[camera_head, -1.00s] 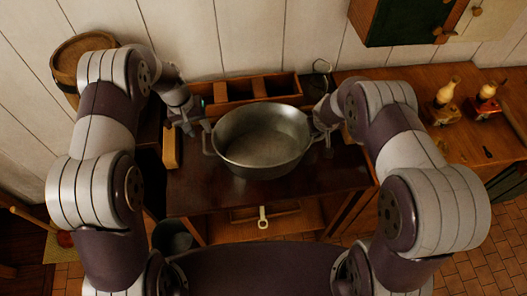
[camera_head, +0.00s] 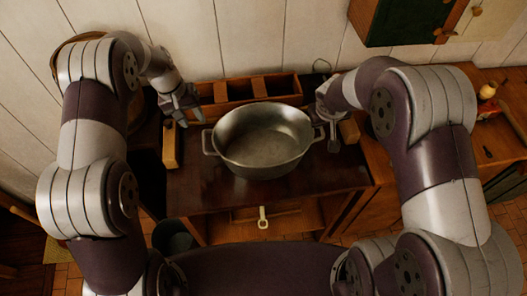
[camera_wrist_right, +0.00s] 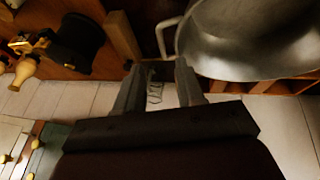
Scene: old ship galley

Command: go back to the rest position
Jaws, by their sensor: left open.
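A large grey metal pot (camera_head: 262,160) with two side handles stands upright on the dark table top (camera_head: 205,192). My left gripper (camera_head: 184,120) is open and empty, up and left of the pot's left handle (camera_head: 208,142), apart from it. My right gripper (camera_head: 331,138) is close to the pot's right handle, partly hidden by its own wrist in the head view. In the right wrist view, my right gripper (camera_wrist_right: 158,72) has its fingers spread with nothing between them. The pot (camera_wrist_right: 250,40) and its handle (camera_wrist_right: 162,35) lie just beyond the fingertips there.
A wooden compartment box (camera_head: 240,90) stands behind the pot against the white plank wall. Wooden blocks lie left (camera_head: 170,145) and right (camera_head: 349,130) of the pot. A barrel is partly behind my left arm. A green cabinet (camera_head: 405,22) hangs at upper right. A side counter holds small items.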

